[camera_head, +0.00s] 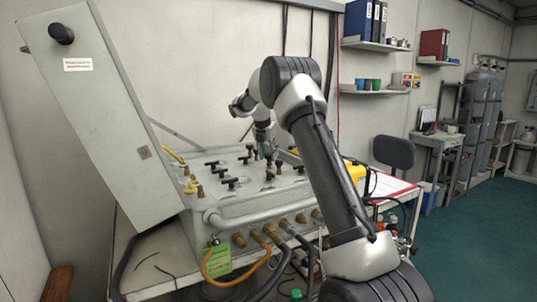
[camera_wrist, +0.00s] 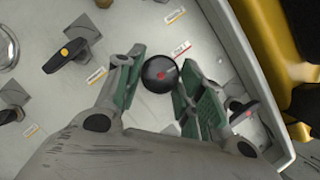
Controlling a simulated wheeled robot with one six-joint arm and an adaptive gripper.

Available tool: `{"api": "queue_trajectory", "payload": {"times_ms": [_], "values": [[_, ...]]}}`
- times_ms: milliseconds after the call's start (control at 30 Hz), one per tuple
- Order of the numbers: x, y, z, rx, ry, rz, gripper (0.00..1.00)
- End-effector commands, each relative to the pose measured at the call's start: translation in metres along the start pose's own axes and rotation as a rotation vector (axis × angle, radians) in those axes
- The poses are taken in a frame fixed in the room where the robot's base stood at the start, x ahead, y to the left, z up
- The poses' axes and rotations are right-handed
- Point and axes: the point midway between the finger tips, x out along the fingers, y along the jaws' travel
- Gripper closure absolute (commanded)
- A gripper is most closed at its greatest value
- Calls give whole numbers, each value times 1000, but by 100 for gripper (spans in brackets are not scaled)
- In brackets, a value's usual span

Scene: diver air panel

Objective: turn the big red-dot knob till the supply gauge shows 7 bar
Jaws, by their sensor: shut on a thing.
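The big round black knob (camera_wrist: 160,73) with a red dot on its top sits between my two fingers in the wrist view. My gripper (camera_wrist: 158,88) is shut on it, with a green-padded finger on either side. In the head view my gripper (camera_head: 268,148) is low over the right part of the panel (camera_head: 240,208), and the knob cannot be made out there. Part of a round metal-rimmed gauge (camera_wrist: 8,50) shows at the left edge of the wrist view. No gauge reading is legible in either view.
A black T-handle valve (camera_wrist: 65,55) stands left of the knob and a black and red lever (camera_wrist: 241,110) stands right of it. A yellow case (camera_wrist: 270,45) lies beyond the panel's right edge. The big open lid (camera_head: 95,105) rises at the left.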

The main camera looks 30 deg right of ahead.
Motion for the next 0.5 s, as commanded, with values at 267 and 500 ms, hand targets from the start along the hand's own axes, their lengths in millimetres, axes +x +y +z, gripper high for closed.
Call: {"api": "queue_trajectory", "payload": {"times_ms": [267, 500], "values": [[0, 3, 0, 213, -1, -89, 86], [1, 5, 1, 425, 0, -177, 86]]}}
